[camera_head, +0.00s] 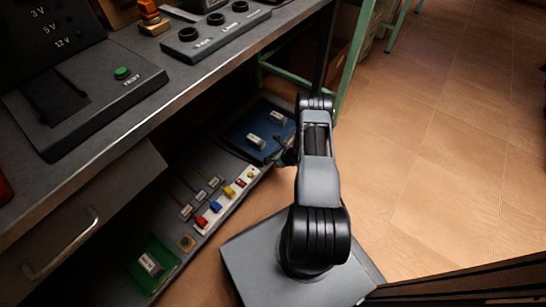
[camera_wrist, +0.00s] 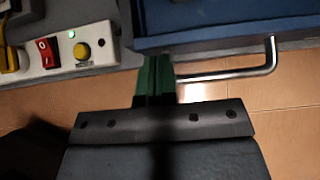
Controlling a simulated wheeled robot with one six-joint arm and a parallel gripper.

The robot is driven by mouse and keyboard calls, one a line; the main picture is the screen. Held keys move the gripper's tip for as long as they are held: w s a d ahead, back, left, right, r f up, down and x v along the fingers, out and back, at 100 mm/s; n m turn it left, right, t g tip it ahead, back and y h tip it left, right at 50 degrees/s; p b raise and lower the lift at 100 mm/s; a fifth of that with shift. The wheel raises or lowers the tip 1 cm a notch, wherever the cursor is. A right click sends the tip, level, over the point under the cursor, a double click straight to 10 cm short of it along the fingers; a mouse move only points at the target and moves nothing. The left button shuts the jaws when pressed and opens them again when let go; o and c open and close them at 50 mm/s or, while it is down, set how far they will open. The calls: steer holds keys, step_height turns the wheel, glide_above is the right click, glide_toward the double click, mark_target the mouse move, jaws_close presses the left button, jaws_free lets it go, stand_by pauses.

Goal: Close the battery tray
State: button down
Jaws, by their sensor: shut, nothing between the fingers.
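The battery tray is the blue tray (camera_head: 238,139) on the low shelf under the bench. Its inside shows from above, with two pale cylindrical cells (camera_head: 256,141) in it. In the wrist view its blue front (camera_wrist: 215,22) fills the top right, with a bent metal handle bar (camera_wrist: 235,73) below it. My gripper (camera_wrist: 155,60) has its green fingers together and empty, just below the tray front and beside the left end of the handle. I cannot tell whether they touch. In the head view my arm hides part of the tray's right side.
A white switch strip (camera_head: 228,202) with coloured switches lies left of the tray; it also shows in the wrist view (camera_wrist: 65,65). A green tray (camera_head: 135,272) sits lower left. The bench top (camera_head: 150,85) overhangs the shelf. Tiled floor (camera_head: 440,130) at right is clear.

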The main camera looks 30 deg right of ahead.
steer(key=s+f+p+v, duration=0.1)
steer(key=p+v, duration=0.3)
steer(key=v, duration=0.8)
steer(key=shift+s+d, duration=0.2)
steer(key=shift+f, duration=0.2)
